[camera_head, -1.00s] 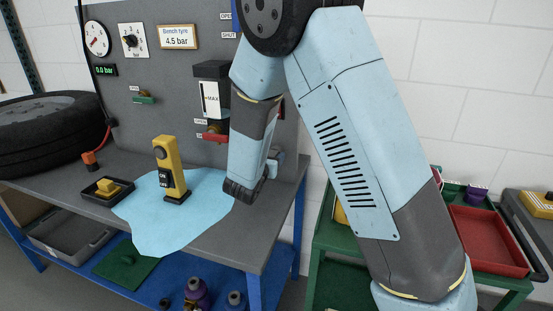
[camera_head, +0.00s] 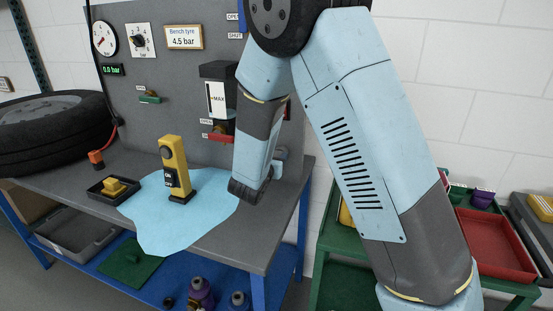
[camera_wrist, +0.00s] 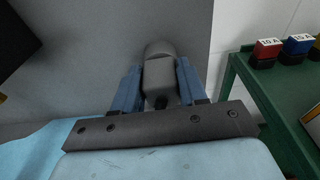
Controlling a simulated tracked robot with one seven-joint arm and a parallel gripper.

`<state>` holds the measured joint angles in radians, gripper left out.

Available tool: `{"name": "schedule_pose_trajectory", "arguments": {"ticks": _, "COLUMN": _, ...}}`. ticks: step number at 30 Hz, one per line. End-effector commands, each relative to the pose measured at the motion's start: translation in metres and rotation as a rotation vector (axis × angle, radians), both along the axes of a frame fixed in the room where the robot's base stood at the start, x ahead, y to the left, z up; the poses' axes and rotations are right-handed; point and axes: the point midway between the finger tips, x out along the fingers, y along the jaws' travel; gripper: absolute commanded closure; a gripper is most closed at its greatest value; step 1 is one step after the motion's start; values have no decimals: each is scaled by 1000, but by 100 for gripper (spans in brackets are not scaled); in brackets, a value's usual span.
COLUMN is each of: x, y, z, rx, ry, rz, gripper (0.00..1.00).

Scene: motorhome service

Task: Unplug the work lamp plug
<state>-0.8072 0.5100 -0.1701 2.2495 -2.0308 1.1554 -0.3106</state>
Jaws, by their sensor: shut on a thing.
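A grey plug (camera_wrist: 160,80) with a rounded far end sits between the two blue fingers of my gripper (camera_wrist: 158,88) in the wrist view. The fingers are shut on its sides. The plug lies against or close before the grey panel (camera_wrist: 100,50); I cannot tell whether it is still seated in a socket. In the head view my gripper (camera_head: 278,160) is at the right end of the panel, above the bench, mostly hidden behind my own wrist. A yellow upright unit with an ON label (camera_head: 174,165), perhaps the work lamp, stands on the bench.
A light blue cloth or puddle shape (camera_head: 165,225) covers part of the bench (camera_head: 245,240). A black tray (camera_head: 100,192) with a yellow block and a tyre (camera_head: 50,130) are at left. A green cart (camera_head: 330,235) with a red tray (camera_head: 490,245) stands right.

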Motion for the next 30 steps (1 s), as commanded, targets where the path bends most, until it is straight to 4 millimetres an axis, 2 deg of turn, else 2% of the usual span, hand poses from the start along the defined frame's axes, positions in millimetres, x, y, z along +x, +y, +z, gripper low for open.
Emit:
{"name": "schedule_pose_trajectory", "arguments": {"ticks": 11, "x": 2, "y": -1, "z": 2, "rx": 1, "ry": -6, "rz": -3, "gripper": 100}}
{"name": "schedule_pose_trajectory", "arguments": {"ticks": 30, "x": -9, "y": 4, "z": 1, "rx": 0, "ry": -4, "rz": -1, "gripper": 100}}
